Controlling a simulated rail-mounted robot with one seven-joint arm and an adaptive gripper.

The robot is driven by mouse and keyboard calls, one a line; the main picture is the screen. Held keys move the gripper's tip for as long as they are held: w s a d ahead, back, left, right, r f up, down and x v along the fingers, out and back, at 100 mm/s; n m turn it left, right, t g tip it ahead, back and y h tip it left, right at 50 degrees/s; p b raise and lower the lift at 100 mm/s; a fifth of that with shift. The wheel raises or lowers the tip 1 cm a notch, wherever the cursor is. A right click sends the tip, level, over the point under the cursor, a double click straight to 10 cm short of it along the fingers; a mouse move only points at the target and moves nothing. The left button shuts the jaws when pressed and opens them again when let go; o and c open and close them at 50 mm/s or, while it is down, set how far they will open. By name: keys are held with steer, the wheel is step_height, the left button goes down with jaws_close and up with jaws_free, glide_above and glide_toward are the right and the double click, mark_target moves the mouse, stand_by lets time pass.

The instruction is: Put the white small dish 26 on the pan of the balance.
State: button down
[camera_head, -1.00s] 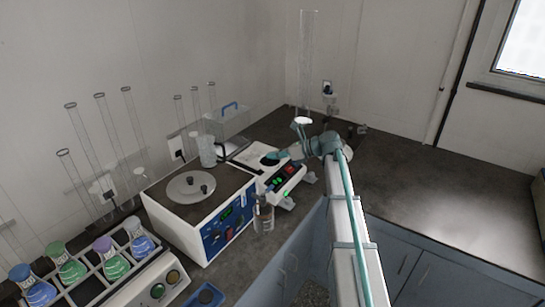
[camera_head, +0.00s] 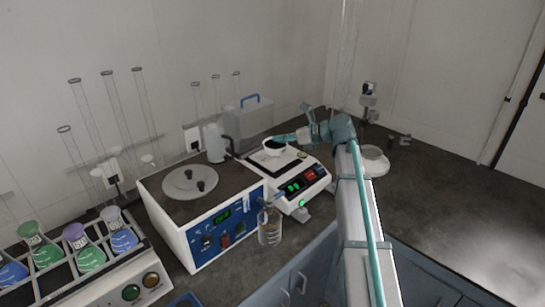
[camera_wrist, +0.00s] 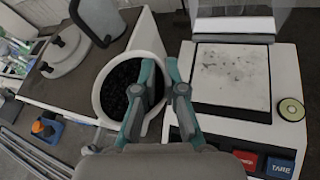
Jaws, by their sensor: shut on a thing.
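The white small dish (camera_wrist: 104,101) holds black granules and fills the middle left of the wrist view. My gripper (camera_wrist: 159,66) is shut on its right rim, with one finger inside and one outside. The balance's square pan (camera_wrist: 232,77) lies just right of the dish and is empty apart from dark specks. In the head view the dish (camera_head: 273,147) appears at the back left of the balance (camera_head: 307,193), held by my gripper (camera_head: 289,139). The dish seems to be held above the bench, beside the pan; its exact height is unclear.
A boxy device with a round lid (camera_head: 190,181) stands left of the balance. A clear box with a blue handle (camera_head: 249,121) is behind it. A glass bottle (camera_head: 269,227) stands in front. A white round object (camera_head: 373,160) is to the right.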

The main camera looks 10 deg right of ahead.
steer(key=w+f+p, duration=0.1)
steer(key=w+f, duration=0.1)
steer(key=w, duration=0.2)
steer(key=w+d+f+p, duration=0.1)
steer(key=w+f, duration=0.2)
steer(key=w, duration=0.1)
steer(key=w+f+p, duration=0.1)
steer(key=w+f, duration=0.2)
steer(key=w, duration=0.1)
steer(key=shift+w+d, duration=0.35)
steer(key=shift+w, duration=0.05)
steer(key=shift+w+d+f+p, duration=0.1)
steer(key=shift+w+f+p, duration=0.2)
steer(key=shift+w+f, duration=0.5)
steer(key=shift+s+f+p, duration=0.1)
steer(key=shift+f+p, duration=0.55)
steer(key=shift+f, duration=1.05)
steer(key=shift+f, duration=0.15)
steer(key=c, duration=1.2)
jaws_free()
steer(key=shift+c, duration=0.2)
steer(key=b+v, duration=0.3)
steer(key=v, duration=0.9)
steer(key=shift+s, duration=0.2)
